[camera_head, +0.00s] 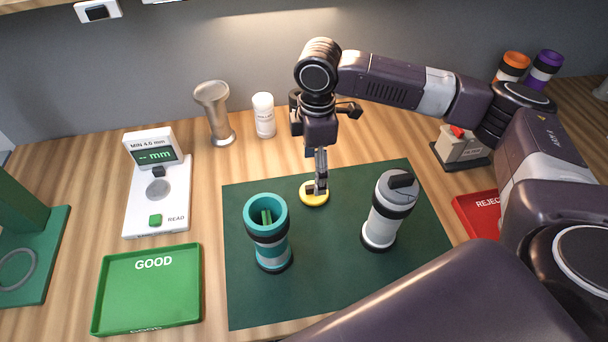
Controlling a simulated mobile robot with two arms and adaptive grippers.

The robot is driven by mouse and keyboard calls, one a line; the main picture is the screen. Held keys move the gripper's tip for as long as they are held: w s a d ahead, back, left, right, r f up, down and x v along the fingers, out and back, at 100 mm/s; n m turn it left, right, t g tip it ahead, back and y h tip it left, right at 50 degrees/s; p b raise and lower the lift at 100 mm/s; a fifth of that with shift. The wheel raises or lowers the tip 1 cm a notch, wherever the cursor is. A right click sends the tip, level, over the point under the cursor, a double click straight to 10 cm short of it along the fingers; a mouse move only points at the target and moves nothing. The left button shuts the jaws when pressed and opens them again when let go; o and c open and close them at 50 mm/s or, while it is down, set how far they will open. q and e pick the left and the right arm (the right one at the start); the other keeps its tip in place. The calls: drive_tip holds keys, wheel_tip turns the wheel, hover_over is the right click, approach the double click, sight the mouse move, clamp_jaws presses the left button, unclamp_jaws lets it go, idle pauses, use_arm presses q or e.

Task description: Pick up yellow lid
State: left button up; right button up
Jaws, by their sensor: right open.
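The yellow lid (311,198) lies on the dark green mat (300,285), near the mat's back half. My right gripper (321,185) points down at the lid, with its fingers over the lid's right part. The gripper is open; whether its fingers touch the lid I cannot tell. The fingers hide part of the lid. My left gripper is out of view.
On the mat stand an open teal tube (267,232) and a grey-white tube (385,215) with a dark top. A green GOOD tray (150,290), a gauge (158,190) and a red REJECT tray (478,213) flank the mat. A white bottle (264,115) stands behind.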

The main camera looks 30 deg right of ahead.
drive_tip(key=shift+f, duration=0.5)
drive_tip(key=f+p, duration=0.1)
drive_tip(key=f, duration=0.1)
drive_tip(key=f+p, duration=0.1)
drive_tip(key=f, duration=0.2)
drive_tip(key=shift+s+d+f, duration=0.15)
drive_tip(key=shift+s+d, duration=0.05)
drive_tip(key=shift+w+f, duration=0.1)
drive_tip(key=shift+f, duration=0.45)
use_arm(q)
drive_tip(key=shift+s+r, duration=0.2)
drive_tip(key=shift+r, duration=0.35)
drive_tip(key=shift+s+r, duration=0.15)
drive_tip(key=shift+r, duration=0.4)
use_arm(e)
drive_tip(key=c, duration=1.2)
